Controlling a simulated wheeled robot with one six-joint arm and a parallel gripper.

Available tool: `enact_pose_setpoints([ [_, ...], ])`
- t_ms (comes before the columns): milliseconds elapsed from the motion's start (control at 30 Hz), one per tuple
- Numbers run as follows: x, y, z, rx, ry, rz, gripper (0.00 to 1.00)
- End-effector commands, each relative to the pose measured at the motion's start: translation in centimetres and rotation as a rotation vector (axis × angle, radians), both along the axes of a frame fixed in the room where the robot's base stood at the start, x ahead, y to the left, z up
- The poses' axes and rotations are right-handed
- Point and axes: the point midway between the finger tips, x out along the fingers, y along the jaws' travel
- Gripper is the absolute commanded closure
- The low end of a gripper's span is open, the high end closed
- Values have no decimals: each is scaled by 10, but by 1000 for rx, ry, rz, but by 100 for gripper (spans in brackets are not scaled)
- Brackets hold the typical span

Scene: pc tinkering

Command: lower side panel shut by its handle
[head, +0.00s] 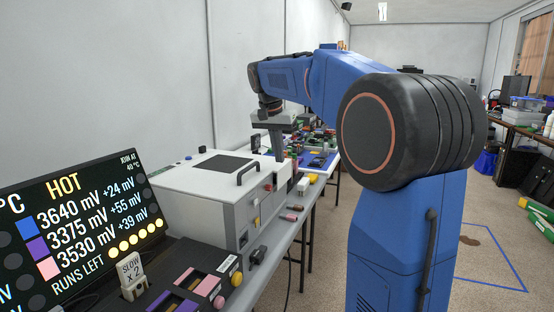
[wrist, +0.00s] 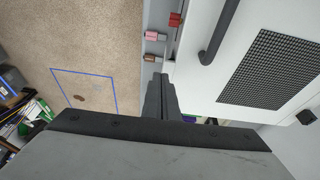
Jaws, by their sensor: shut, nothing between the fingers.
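A white case (head: 190,210) stands on the bench. Its top panel (head: 190,175) carries a black handle (head: 247,172) near its right edge and a dark mesh patch (head: 221,164); the panel looks flat on the case, though a small gap cannot be ruled out. In the wrist view the handle (wrist: 219,32) and mesh (wrist: 272,70) lie to the right of my gripper (wrist: 162,80). My gripper also shows in the head view (head: 279,157), pointing down past the handle by the case's far right edge. Its fingers are together and empty, apart from the handle.
A readout screen (head: 80,220) and a dark console (head: 185,290) stand in the left foreground. Small pink and red parts (head: 292,217) lie on the bench strip (head: 290,240) right of the case. A cluttered table (head: 318,158) is beyond. Open floor (head: 485,215) lies to the right.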

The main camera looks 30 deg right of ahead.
Motion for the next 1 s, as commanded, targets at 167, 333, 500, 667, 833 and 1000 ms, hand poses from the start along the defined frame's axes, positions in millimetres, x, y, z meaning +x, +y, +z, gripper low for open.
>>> enact_pose_setpoints([
  [167,-9,0,35,-1,-4,1,100],
  [333,-17,6,67,0,-3,2,100],
  [500,-23,12,94,-1,-2,2,100],
  [667,-27,14,109,0,-1,0,100],
  [833,-29,15,114,1,1,0,100],
  [1000,-29,15,114,0,0,0,100],
])
